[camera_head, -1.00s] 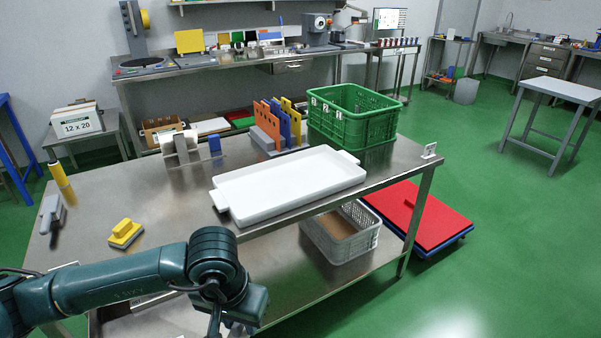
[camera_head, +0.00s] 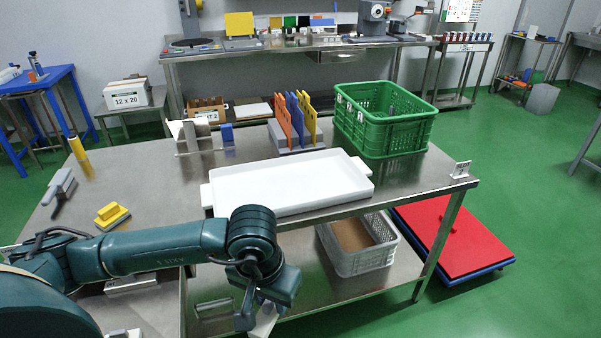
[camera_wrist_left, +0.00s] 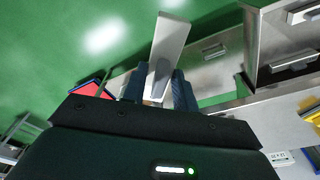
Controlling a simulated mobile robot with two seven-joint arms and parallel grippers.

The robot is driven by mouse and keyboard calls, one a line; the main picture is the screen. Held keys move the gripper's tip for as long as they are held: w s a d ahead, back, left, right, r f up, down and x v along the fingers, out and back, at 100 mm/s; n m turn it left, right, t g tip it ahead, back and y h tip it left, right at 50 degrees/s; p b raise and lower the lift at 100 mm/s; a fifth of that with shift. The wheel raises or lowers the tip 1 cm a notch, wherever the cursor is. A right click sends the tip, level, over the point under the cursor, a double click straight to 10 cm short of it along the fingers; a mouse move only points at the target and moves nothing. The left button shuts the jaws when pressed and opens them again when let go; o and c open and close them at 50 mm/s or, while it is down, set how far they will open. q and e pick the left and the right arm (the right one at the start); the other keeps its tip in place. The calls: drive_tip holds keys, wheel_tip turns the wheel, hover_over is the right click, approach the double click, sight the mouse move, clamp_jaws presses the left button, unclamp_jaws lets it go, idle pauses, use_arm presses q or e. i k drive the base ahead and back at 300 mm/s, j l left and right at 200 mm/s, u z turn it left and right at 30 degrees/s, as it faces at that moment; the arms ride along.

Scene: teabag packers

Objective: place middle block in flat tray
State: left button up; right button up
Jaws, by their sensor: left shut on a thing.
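My left gripper (camera_head: 258,306) is low at the front of the steel table, in front of the white flat tray (camera_head: 285,183). It is shut on a long pale grey block (camera_wrist_left: 168,50), which sticks out past the fingers in the left wrist view, where the gripper (camera_wrist_left: 159,90) also shows. In the head view only a small part of the block (camera_head: 264,322) shows below the gripper. The tray lies on the table and looks empty. My right gripper is not in view.
A yellow-topped block (camera_head: 111,215) lies at left. A grey basket (camera_head: 357,248) sits on the lower shelf.

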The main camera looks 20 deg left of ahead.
sight(288, 187)
drive_tip(key=i+u, duration=0.15)
drive_tip(key=i, duration=0.4)
drive_tip(key=i+l+u, duration=0.1)
drive_tip(key=i, duration=0.5)
drive_tip(key=i+j, duration=0.1)
drive_tip(key=i, duration=0.1)
